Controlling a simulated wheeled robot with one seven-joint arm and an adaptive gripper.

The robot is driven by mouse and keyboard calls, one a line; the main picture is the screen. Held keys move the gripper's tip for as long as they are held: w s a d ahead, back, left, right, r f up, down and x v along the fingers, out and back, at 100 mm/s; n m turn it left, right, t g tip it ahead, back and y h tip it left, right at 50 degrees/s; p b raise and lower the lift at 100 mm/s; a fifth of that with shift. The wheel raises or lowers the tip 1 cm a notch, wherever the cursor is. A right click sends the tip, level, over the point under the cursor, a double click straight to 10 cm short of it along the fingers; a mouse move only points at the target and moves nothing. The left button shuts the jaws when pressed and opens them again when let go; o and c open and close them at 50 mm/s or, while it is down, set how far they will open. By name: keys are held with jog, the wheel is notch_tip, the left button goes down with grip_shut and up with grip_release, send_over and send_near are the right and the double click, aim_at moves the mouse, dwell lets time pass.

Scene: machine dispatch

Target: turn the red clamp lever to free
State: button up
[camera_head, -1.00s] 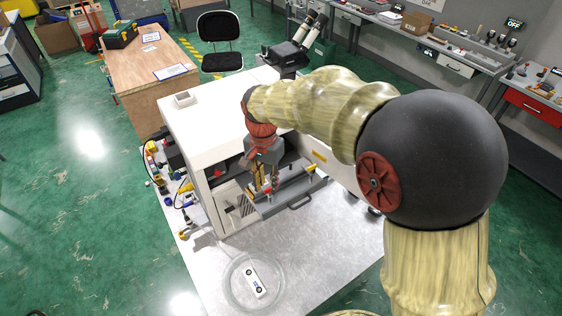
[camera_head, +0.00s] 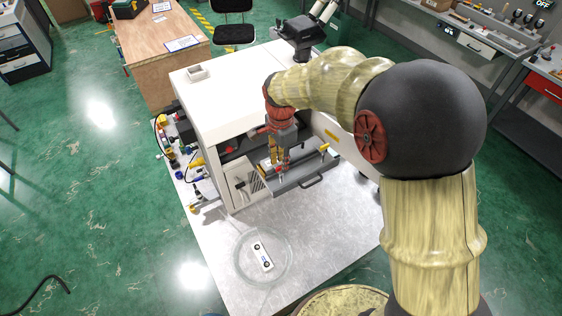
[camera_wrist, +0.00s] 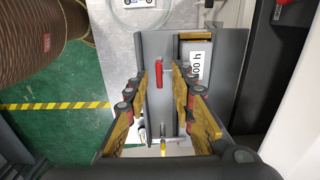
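The red clamp lever (camera_wrist: 159,70) stands out in the wrist view, over the grey drawer (camera_wrist: 150,42) that juts from the white machine. It points along the picture's vertical. My gripper (camera_wrist: 160,75) is open, with one gold finger to the left of the lever and one to the right. Gaps show between the lever and both fingers. In the head view my gripper (camera_head: 279,160) points down over the drawer (camera_head: 305,177), and only a small red bit of the lever (camera_head: 281,171) shows near the fingertips.
The white machine (camera_head: 225,110) rises around and behind the drawer. A round clear dish (camera_head: 243,267) with a white part (camera_head: 262,256) lies on the metal table (camera_head: 310,230). Cables and small tools (camera_head: 183,160) crowd the table's left edge. The table front is otherwise clear.

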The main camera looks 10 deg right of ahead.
jog(key=shift+f, duration=0.65)
jog(key=c, duration=0.3)
grip_shut()
